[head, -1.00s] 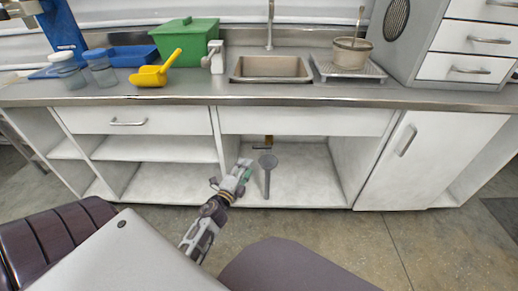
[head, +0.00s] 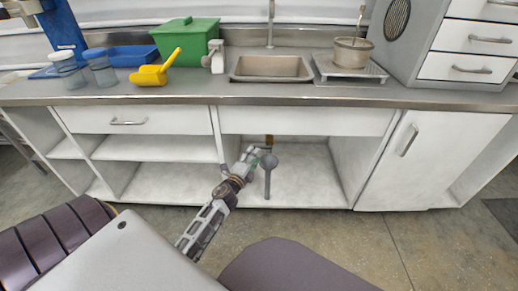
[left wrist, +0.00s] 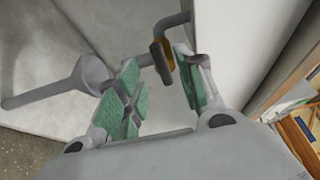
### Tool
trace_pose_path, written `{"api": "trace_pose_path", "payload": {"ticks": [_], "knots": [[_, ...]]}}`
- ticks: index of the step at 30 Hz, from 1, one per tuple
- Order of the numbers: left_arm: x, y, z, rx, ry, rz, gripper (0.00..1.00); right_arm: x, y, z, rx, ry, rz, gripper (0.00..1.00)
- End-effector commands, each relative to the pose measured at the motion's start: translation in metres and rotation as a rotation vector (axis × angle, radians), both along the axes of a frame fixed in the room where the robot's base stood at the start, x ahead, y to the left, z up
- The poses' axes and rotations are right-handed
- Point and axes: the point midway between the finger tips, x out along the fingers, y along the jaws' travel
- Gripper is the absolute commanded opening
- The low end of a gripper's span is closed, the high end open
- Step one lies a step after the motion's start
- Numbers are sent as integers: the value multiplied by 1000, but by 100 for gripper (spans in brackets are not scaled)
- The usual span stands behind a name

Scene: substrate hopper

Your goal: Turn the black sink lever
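The black lever (left wrist: 161,62) is a short dark handle on a brass-coloured valve (left wrist: 167,41) on the grey pipe (left wrist: 176,21) under the sink. In the head view, the valve (head: 269,139) shows below the sink cabinet's front panel, and my gripper covers most of the lever. My left gripper (head: 257,151) reaches into the open cabinet. Its green-padded fingers (left wrist: 156,88) are apart in the left wrist view. The lever lies between them in that view, nearer the right finger; contact cannot be told. My right gripper is not in view.
The sink (head: 271,69) is above. A cabinet side wall (head: 220,135) lies left of my gripper. The cabinet floor to the right is clear.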

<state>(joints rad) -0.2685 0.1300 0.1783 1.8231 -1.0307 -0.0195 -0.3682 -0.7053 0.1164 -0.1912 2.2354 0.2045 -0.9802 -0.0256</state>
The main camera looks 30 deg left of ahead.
Motion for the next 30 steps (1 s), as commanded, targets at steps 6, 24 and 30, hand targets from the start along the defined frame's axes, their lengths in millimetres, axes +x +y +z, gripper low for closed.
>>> {"api": "trace_pose_path", "payload": {"ticks": [6, 24, 30], "knots": [[19, 3, 0, 2, -1, 0, 38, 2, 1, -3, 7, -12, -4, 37], [61, 10, 0, 1, 0, 0, 38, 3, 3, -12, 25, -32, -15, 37], [63, 10, 0, 1, 0, 1, 38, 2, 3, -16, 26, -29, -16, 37]]}}
